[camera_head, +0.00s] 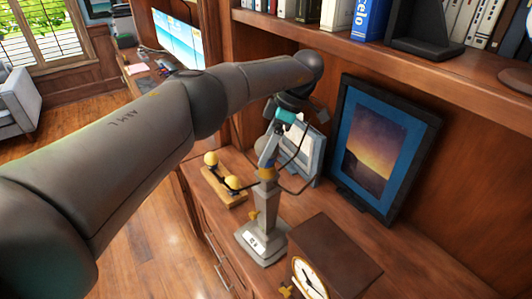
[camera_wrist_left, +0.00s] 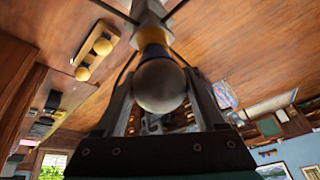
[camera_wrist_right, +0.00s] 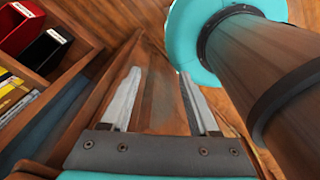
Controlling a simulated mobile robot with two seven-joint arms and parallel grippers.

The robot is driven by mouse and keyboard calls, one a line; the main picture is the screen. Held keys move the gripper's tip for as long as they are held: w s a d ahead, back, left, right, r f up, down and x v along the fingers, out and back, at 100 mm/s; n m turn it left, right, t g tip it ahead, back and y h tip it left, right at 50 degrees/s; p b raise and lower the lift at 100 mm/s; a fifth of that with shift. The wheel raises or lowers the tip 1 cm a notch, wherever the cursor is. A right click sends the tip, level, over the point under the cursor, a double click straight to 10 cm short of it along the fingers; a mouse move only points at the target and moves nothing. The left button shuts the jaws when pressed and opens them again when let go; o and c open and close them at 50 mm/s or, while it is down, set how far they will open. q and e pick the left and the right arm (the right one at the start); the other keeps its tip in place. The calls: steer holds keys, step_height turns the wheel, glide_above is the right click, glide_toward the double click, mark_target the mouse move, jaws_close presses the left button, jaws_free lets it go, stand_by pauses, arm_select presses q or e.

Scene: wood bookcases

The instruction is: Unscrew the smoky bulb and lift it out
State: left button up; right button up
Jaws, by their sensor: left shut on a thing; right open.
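The smoky bulb (camera_wrist_left: 160,85) is a dark grey globe. It sits below a yellow-brass collar (camera_wrist_left: 154,38) in the left wrist view, between the fingers of my left gripper (camera_wrist_left: 162,95). In the head view my left gripper (camera_head: 268,157) points down at the top of the grey lamp stand (camera_head: 267,210), shut on the bulb, which the fingers mostly hide. The brass collar (camera_head: 267,173) shows just under the fingertips. My right gripper (camera_wrist_right: 160,98) is open and empty in its wrist view, and out of the head view.
A wooden holder (camera_head: 237,199) with two cream bulbs (camera_head: 211,158) lies left of the stand. A clock (camera_head: 310,281) stands in front, and a framed picture (camera_head: 380,145) leans behind to the right. An upper bookshelf (camera_head: 400,48) overhangs the counter.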

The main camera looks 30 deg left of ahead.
arm_select(q)
steer(key=shift+n, duration=0.3)
steer(key=shift+r+p, duration=0.5)
steer(key=shift+r, duration=0.2)
stand_by(0.8)
steer(key=shift+r+p, duration=1.95)
steer(key=shift+r, duration=0.5)
